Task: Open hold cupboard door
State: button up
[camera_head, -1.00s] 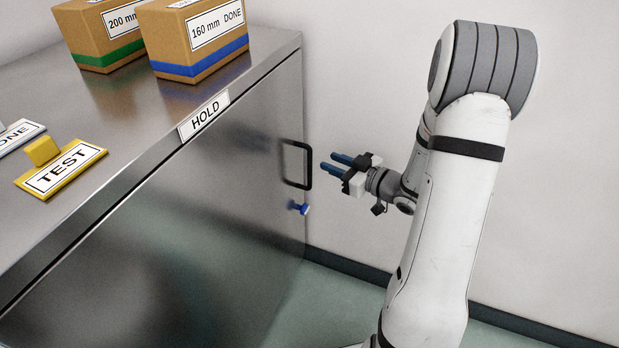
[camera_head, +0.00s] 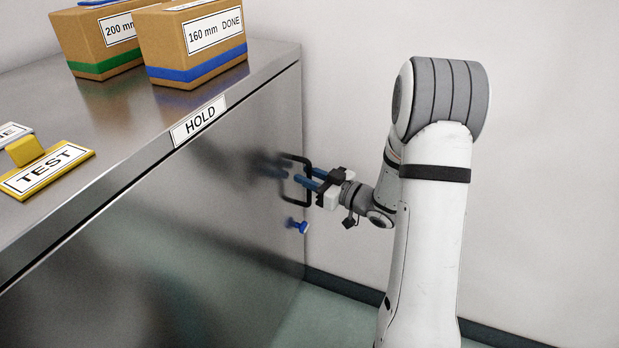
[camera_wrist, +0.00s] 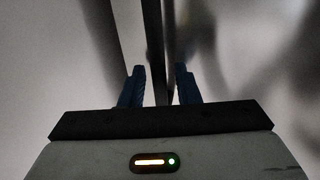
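The steel hold cupboard door (camera_head: 190,235) is shut, below the HOLD label (camera_head: 199,121). Its black upright handle (camera_head: 308,197) is near the door's right edge. My gripper (camera_head: 305,176) is at the handle, its blue fingers pointing at the door. In the wrist view, the two fingers (camera_wrist: 159,82) stand apart with the dark handle bar (camera_wrist: 154,40) running between them. The gripper is open around the bar, with a gap visible on the right side. Whether the left finger touches the bar I cannot tell.
On the counter stand a 160 mm box (camera_head: 192,48), a 200 mm box (camera_head: 98,45) and a yellow TEST plate (camera_head: 47,171). A wall (camera_head: 540,170) is behind my arm. Floor shows at the bottom.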

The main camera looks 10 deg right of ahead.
jog(key=shift+c, duration=0.6)
grip_shut()
jog(key=shift+s, duration=0.15)
